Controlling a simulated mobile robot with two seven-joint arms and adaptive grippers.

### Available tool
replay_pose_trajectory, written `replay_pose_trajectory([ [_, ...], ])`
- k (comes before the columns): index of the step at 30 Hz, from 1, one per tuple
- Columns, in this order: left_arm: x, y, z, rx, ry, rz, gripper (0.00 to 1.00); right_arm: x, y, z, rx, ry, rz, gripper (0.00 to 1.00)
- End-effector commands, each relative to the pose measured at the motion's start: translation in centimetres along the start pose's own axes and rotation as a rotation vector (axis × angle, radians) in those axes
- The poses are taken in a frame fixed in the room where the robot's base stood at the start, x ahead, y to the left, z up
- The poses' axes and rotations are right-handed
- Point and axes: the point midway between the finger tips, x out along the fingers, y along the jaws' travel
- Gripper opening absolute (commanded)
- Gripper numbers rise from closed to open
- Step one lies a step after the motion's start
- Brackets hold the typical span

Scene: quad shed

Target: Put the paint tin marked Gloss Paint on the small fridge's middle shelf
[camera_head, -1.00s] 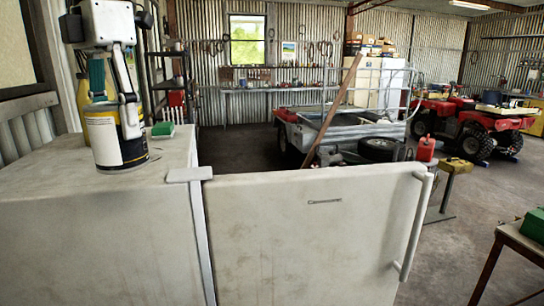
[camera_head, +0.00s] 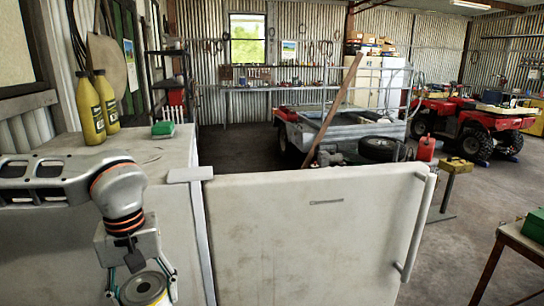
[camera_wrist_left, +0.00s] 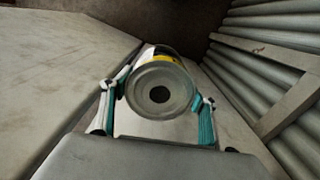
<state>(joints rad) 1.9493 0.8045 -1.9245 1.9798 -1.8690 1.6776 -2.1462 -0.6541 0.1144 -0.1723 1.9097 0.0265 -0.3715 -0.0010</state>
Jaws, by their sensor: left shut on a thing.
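The paint tin (camera_head: 145,289) is at the bottom of the head view, with a yellow band and a pale round end visible. Its label text cannot be read. My left gripper (camera_head: 141,282) is shut on it, in front of the small white fridge and below its top (camera_head: 75,149). In the left wrist view, the tin (camera_wrist_left: 160,92) sits between the teal-padded fingers (camera_wrist_left: 161,101), its grey end with a dark centre facing the camera. The fridge door (camera_head: 300,235) stands open to the right. The middle shelf is hidden from view. My right gripper is not in view.
Two yellow bottles (camera_head: 90,110) and a green box (camera_head: 163,129) stand on the fridge top. A trailer (camera_head: 350,125), a red fuel can (camera_head: 426,148) and a red quad bike (camera_head: 485,125) are beyond the door.

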Motion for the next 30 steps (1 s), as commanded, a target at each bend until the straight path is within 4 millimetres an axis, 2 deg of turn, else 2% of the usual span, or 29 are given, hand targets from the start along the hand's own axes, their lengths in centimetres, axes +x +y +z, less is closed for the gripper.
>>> replay_pose_trajectory([
  [1,1.6,-0.1,0.2,0.086,-0.003,-0.001,0.17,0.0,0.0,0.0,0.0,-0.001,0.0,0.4],
  [3,3.3,-0.1,0.5,0.203,-0.003,0.0,0.17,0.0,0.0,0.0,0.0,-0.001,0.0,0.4],
  [8,6.2,-0.2,0.7,0.391,0.001,0.0,0.17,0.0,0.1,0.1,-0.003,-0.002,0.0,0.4],
  [20,6.1,-0.2,0.6,0.394,0.003,0.0,0.17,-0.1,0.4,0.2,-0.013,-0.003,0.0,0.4],
  [23,6.9,-0.2,0.8,0.394,0.001,-0.001,0.17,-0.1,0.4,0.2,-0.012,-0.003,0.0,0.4],
  [26,9.1,-0.5,1.1,0.393,-0.002,-0.005,0.17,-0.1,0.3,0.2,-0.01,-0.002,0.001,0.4],
  [30,13.5,-0.9,1.9,0.391,-0.005,-0.008,0.17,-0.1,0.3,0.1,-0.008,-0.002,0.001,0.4],
])
